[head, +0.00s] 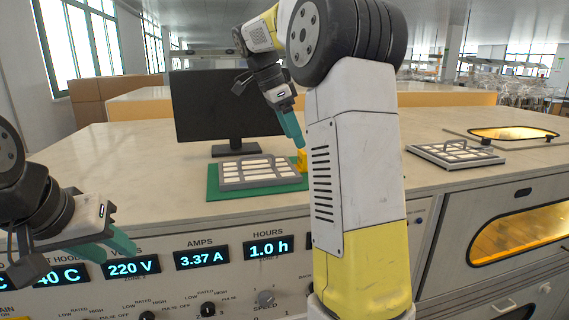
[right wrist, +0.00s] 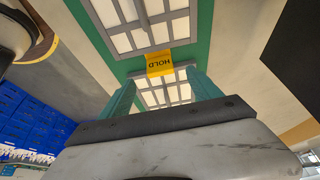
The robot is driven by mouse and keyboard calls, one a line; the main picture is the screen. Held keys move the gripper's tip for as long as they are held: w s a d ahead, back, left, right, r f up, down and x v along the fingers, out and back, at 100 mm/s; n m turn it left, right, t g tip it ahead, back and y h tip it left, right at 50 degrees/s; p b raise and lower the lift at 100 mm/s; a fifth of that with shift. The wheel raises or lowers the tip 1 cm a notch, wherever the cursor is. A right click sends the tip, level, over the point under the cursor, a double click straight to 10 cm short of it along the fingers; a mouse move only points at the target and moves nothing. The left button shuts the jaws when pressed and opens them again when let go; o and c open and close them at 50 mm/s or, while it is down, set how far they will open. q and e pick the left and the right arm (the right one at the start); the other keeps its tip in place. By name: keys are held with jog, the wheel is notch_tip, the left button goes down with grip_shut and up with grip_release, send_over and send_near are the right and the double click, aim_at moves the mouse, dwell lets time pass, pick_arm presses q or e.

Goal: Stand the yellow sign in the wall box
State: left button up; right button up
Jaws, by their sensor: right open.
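The yellow sign (right wrist: 159,63), with dark lettering that reads HOLD, is in the right wrist view at the edge of a gridded grey tray. In the head view, part of the sign (head: 302,158) shows at the tray's right end, partly hidden by my right arm. My right gripper (right wrist: 162,80) is open, its teal fingers either side of the sign in the picture; I cannot tell whether they touch it. In the head view it (head: 294,133) points down just above the sign. My left gripper (head: 117,248) is open and empty in front of the bench panel. I cannot make out the wall box.
The grey tray (head: 228,187) lies on a green mat (head: 214,192). A black monitor (head: 222,105) stands behind it. Another gridded tray (head: 420,152) lies on the right bench, near a lit window (head: 512,133). The front panel has displays (head: 202,258) and knobs. The bench left of the mat is clear.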

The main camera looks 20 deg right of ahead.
aim_at(300, 151)
jog(key=x, duration=0.7)
jog(key=shift+d+f, duration=0.1)
jog(key=shift+f, duration=0.15)
grip_shut()
jog(key=shift+r, duration=0.1)
